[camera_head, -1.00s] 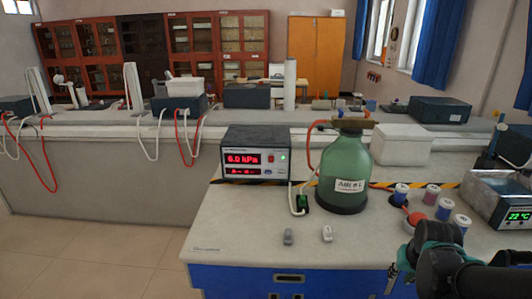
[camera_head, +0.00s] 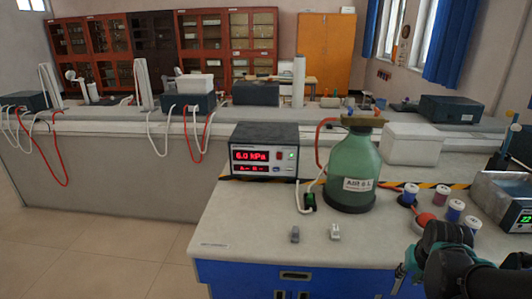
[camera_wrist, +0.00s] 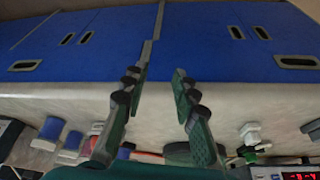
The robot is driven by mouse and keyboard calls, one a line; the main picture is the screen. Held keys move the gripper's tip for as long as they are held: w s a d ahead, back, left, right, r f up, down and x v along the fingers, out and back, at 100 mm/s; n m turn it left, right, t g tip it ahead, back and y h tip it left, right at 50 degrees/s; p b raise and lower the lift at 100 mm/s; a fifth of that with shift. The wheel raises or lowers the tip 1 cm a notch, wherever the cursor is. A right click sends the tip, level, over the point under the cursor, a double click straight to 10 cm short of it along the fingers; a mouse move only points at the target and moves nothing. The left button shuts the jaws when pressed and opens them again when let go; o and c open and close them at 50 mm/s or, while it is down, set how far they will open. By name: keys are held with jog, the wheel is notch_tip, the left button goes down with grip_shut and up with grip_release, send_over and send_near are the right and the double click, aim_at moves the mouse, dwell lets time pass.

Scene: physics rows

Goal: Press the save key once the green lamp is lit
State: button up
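A grey meter (camera_head: 264,137) with red digits reading about 6.0 stands on the near bench. A small green lamp (camera_head: 291,155) at the right of its front looks lit. Small keys (camera_head: 283,169) sit low on that front; their labels are too small to read, so I cannot tell which is save. My gripper (camera_head: 404,270) is at the bench's front right, well apart from the meter. In the wrist view my gripper (camera_wrist: 157,82) has its two fingers apart with nothing between them. The meter's red display (camera_wrist: 298,175) shows at that view's bottom right corner.
A green bottle (camera_head: 354,165) with a tube stands right of the meter. Several small jars (camera_head: 437,195) and a metal box (camera_head: 500,192) are farther right. Blue drawers (camera_head: 265,277) are below. The bench's front left is clear.

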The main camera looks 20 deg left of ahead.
grip_shut()
dwell(1.3)
